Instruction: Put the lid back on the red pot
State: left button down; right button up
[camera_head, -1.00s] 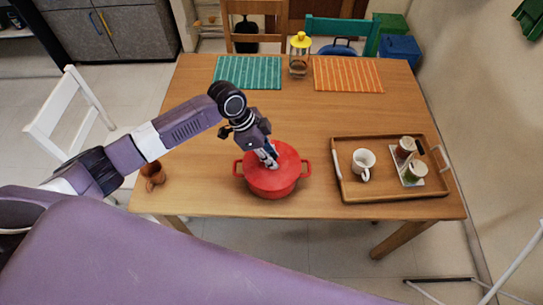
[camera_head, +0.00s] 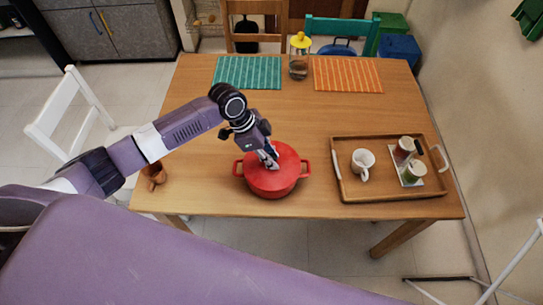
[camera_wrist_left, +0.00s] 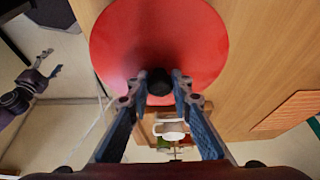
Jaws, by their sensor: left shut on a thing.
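The red pot (camera_head: 273,187) stands on the wooden table near its front edge, with a handle on each side. The red lid (camera_head: 289,158) lies over the pot's top and appears level; I cannot tell whether its rim is fully seated. My left gripper (camera_head: 271,161) reaches down from the upper left and is shut on the lid's knob. In the left wrist view the lid (camera_wrist_left: 150,35) is a large red disc, and its dark knob (camera_wrist_left: 157,83) sits between the fingertips. A dark arm at that view's left edge seems to be my right one, its gripper (camera_wrist_left: 48,63) too small to read.
A wooden tray (camera_head: 345,190) with a white mug (camera_head: 362,160) and two small jars stands to the right. Placemats and a yellow-topped jar (camera_head: 299,58) are at the back. The table's middle is clear.

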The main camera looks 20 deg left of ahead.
dwell(0.3)
pick_arm(q)
jog(key=c, duration=1.7)
grip_release()
jog(key=shift+o, duration=0.9)
jog(key=o, duration=0.4)
jog(key=shift+c, duration=0.2)
jog(key=shift+r+p, duration=3.55)
